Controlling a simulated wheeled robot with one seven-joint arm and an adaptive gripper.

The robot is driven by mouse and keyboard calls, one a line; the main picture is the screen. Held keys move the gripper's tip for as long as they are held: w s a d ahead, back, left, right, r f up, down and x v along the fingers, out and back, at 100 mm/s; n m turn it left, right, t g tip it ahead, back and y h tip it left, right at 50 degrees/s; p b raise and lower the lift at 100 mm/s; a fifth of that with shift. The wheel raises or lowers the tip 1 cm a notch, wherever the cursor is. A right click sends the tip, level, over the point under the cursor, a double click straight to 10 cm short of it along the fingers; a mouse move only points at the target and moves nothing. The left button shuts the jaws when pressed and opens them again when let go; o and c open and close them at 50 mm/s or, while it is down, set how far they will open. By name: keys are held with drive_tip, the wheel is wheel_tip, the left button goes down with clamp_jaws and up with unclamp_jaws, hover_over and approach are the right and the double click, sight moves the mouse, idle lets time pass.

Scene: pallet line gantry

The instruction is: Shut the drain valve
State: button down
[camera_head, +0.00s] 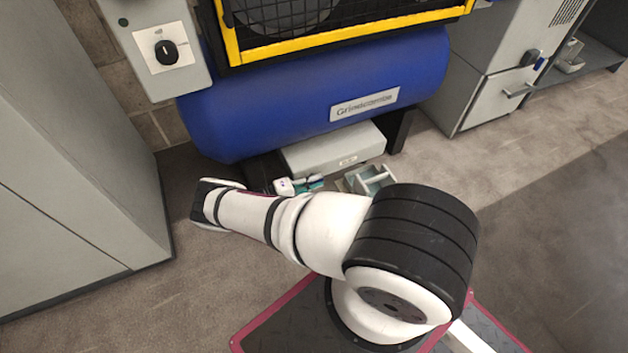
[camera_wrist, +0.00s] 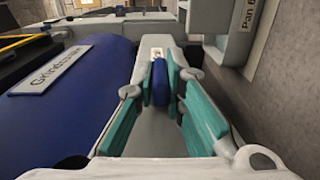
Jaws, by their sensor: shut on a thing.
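The drain valve shows as a short dark blue handle (camera_wrist: 160,84) between my fingers in the wrist view. My gripper (camera_wrist: 161,72) has teal inner pads and is shut on this handle, with a pad on each side of it. In the head view my gripper (camera_head: 312,183) is small and low under the blue tank (camera_head: 300,95), beside the grey box below it. The valve handle cannot be made out in the head view. The valve's body and pipe are hidden, so I cannot tell how far it is turned.
A grey box (camera_head: 335,148) stands under the tank, close to my gripper. An open grey tray (camera_head: 372,180) with compartments lies on the floor to the right. A grey cabinet (camera_head: 75,150) stands at the left, and a control box (camera_head: 158,45) with a black knob is above. Floor at right is clear.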

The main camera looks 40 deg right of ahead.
drive_tip(key=shift+s+f, duration=0.1)
drive_tip(key=shift+s, duration=0.1)
idle(0.4)
drive_tip(key=c, duration=1.7)
unclamp_jaws()
drive_tip(key=shift+o, duration=0.2)
drive_tip(key=shift+w+a, duration=0.1)
drive_tip(key=shift+w, duration=0.05)
drive_tip(key=v, duration=0.7)
drive_tip(key=shift+f, duration=0.15)
drive_tip(key=shift+a, duration=0.15)
